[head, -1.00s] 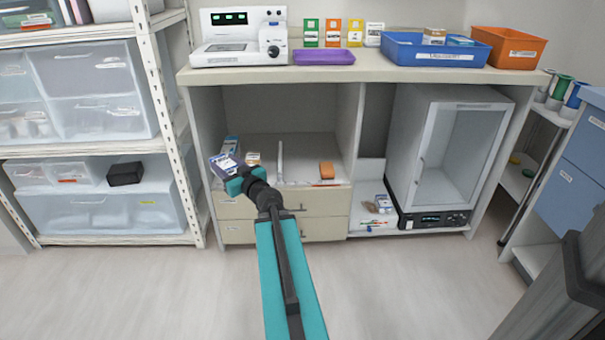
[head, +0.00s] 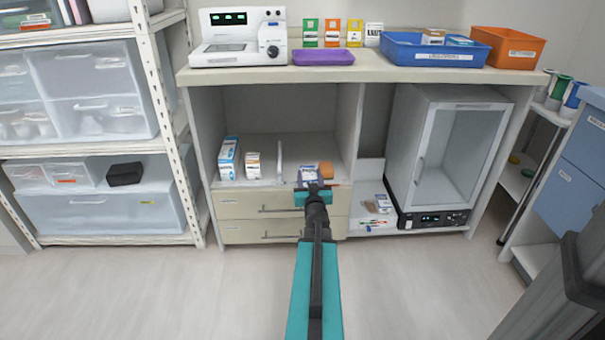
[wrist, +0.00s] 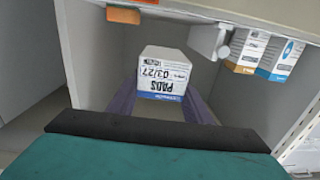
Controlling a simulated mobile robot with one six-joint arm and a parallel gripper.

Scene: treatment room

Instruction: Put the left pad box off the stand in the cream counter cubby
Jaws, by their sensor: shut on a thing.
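My gripper (head: 312,190) is shut on a white and blue pad box (head: 308,175) at the front of the cream counter's open left cubby (head: 265,110). In the wrist view, the pad box (wrist: 164,82) sits between the fingers, with "PADS 03/27" reading upside down. In the head view, the box overlaps the right part of the cubby floor, left of and in front of an orange block (head: 326,168). I cannot tell whether it touches the floor. A thin white upright divider (head: 280,160) stands to its left.
A blue and white box (head: 229,158) and a smaller white box (head: 253,166) stand left of the divider. Drawers (head: 250,205) lie below the cubby. A glass-door cabinet (head: 450,150) is at right. A purple tray (head: 323,58) is on the countertop.

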